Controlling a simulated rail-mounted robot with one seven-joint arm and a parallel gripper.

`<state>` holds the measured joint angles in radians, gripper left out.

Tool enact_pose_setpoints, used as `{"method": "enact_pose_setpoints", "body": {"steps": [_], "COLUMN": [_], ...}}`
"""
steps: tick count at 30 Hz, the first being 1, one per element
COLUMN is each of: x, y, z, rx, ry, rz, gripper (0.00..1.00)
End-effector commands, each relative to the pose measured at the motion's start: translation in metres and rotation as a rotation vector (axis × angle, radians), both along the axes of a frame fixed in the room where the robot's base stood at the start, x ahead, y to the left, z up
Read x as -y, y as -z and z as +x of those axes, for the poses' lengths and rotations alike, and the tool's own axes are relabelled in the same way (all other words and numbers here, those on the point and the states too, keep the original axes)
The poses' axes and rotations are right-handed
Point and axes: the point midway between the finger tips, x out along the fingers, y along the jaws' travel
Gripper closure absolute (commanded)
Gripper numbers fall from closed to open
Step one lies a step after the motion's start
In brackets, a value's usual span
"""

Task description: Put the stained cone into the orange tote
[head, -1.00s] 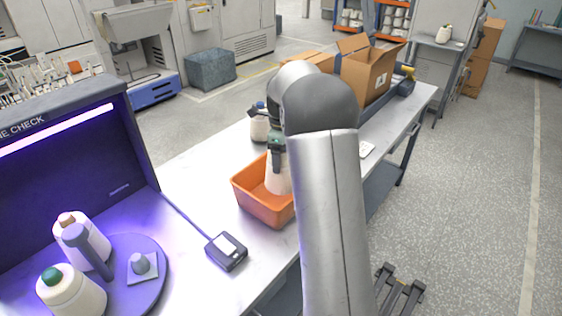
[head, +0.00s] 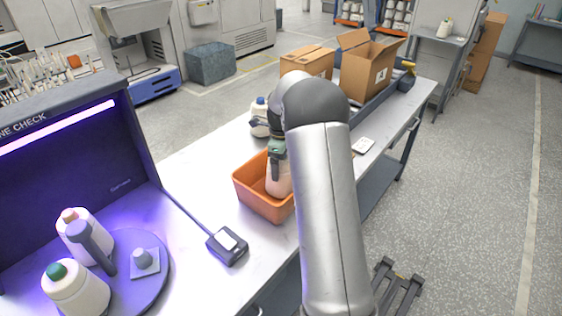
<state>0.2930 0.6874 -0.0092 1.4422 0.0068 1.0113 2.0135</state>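The orange tote (head: 262,205) stands on the pale table, left of my arm. A pale cone (head: 279,183) is upright inside the tote's opening, with its lower end down between the walls. My gripper (head: 277,166) is around the cone's upper part and looks shut on it; a dark finger shows on its near side. The cone's tip and right side are hidden by my gripper and arm. I cannot make out a stain on it, nor whether its base touches the tote floor.
A blue-tipped cone (head: 260,117) stands behind the tote. A small dark box (head: 227,247) lies in front-left. Cardboard boxes (head: 369,67) are at the far end.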

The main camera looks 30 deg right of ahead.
Motion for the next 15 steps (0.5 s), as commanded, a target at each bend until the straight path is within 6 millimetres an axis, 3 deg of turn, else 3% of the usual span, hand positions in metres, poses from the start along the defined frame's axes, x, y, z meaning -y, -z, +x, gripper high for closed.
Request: {"method": "enact_pose_setpoints", "body": {"steps": [10, 15], "x": [0.0, 0.0], "y": [-0.008, -0.035], "z": [0.0, 0.001], "rx": [0.001, 0.005], "ry": [0.0, 0.0], "rz": [-0.001, -0.002], "gripper": [0.0, 0.0]}}
